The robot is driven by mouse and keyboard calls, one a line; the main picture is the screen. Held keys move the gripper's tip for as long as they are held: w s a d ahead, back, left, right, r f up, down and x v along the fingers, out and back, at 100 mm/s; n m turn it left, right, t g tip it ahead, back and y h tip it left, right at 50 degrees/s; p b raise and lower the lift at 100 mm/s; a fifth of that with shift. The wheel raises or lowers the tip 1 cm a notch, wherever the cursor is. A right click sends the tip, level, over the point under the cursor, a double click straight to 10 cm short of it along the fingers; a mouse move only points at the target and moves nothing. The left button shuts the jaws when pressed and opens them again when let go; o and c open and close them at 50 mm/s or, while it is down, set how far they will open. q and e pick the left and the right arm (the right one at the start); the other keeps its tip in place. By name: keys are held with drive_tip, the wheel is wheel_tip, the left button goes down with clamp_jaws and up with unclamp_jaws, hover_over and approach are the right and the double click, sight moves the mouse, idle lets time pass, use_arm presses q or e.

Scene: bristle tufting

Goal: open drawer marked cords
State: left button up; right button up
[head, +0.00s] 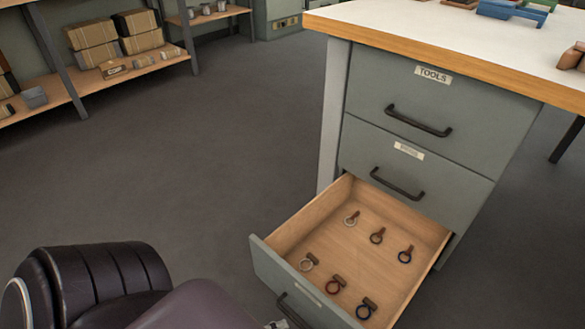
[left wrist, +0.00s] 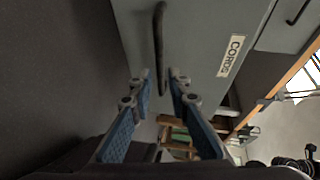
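The drawer marked CORDS (left wrist: 195,40) faces my left wrist camera, its label (left wrist: 230,55) readable and its dark bar handle (left wrist: 159,45) in front of me. My left gripper (left wrist: 160,78) has its two blue-padded fingers apart, one on each side of the handle's line, with gaps visible; contact cannot be told. In the head view the bottom drawer (head: 262,262) stands pulled out; its front label (head: 310,292) is too small to read, and its handle (head: 290,309) is partly cut off. It appears to be the same drawer. My right gripper is not in view.
Several ring-shaped items with tabs (head: 377,237) lie in the open drawer. Above it are a closed drawer with an unreadable label (head: 409,151) and the closed TOOLS drawer (head: 432,74), under a white worktop (head: 420,25). Shelves with boxes (head: 92,40) stand far left; the floor between is clear.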

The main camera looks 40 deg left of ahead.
use_arm(q)
drive_tip(key=v, duration=0.6)
idle(0.5)
